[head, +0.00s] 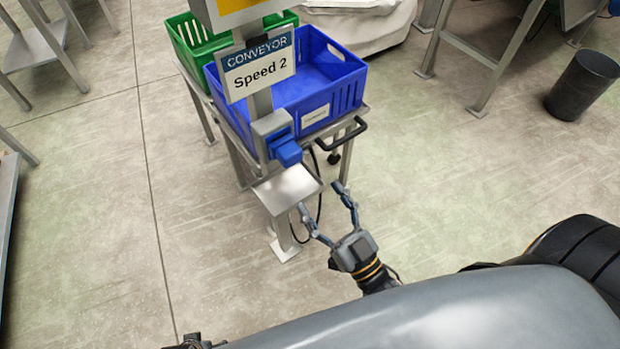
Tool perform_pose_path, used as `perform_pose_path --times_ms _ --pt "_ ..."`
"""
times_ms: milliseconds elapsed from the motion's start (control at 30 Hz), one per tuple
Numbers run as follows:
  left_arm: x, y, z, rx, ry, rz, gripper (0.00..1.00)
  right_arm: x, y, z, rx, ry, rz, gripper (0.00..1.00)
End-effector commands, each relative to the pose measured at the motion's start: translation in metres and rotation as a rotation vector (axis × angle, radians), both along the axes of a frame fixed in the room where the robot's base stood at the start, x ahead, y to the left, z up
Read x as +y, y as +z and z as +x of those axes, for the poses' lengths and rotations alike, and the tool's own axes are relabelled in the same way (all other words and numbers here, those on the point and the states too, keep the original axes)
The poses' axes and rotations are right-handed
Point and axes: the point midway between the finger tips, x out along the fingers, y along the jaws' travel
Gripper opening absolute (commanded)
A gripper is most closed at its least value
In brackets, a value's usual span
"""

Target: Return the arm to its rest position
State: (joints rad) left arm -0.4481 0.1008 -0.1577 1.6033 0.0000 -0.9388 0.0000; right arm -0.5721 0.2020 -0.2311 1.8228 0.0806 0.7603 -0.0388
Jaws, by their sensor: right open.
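My right gripper (322,215) is open and empty, its two fingers spread and pointing up and left in the head view. It sits over the floor, just right of and below a small metal shelf (288,188) on the conveyor control post. I see no object between its fingers. It appears apart from the post, though the depth gap is hard to judge. At the bottom edge, a small dark piece (195,342) shows, likely part of my left arm; I cannot make out its fingers.
The post carries a "Conveyor Speed 2" sign (258,68) and a blue switch (286,150). Behind it a cart with a black handle (345,135) holds a blue crate (338,85) and a green crate (190,40). A dark bin (580,88) stands at right. Floor between is clear.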

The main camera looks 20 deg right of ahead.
Motion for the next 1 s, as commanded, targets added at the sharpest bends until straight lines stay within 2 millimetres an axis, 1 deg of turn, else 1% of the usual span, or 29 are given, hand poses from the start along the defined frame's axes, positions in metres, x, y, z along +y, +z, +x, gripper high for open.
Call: perform_pose_path --times_ms 33,200,667,767,867,967,1000 --pt "0.0 0.0 0.0 0.0 0.0 0.0 0.73 -0.001 -0.002 -0.005 0.001 0.0 0.0 0.69" --pt "0.0 0.0 0.0 0.0 0.0 0.0 0.73 -0.003 -0.004 -0.01 -0.001 0.0 0.0 0.69" --pt "0.0 0.0 0.0 0.0 0.0 0.001 0.73 -0.003 -0.004 -0.01 -0.001 0.0 0.0 0.69" --pt "0.0 0.0 0.0 0.0 0.0 0.0 0.73 -0.002 -0.007 -0.008 0.014 0.0 -0.005 0.69" --pt "0.0 0.0 0.0 0.0 0.0 0.0 0.73 -0.001 -0.028 0.001 0.098 -0.002 -0.03 0.69" --pt "0.0 0.0 0.0 0.0 0.0 0.0 0.73 0.001 -0.071 0.014 0.276 -0.006 -0.082 0.69" --pt "0.0 0.0 0.0 0.0 0.0 0.0 0.73 0.0 -0.094 0.018 0.368 -0.008 -0.108 0.69"
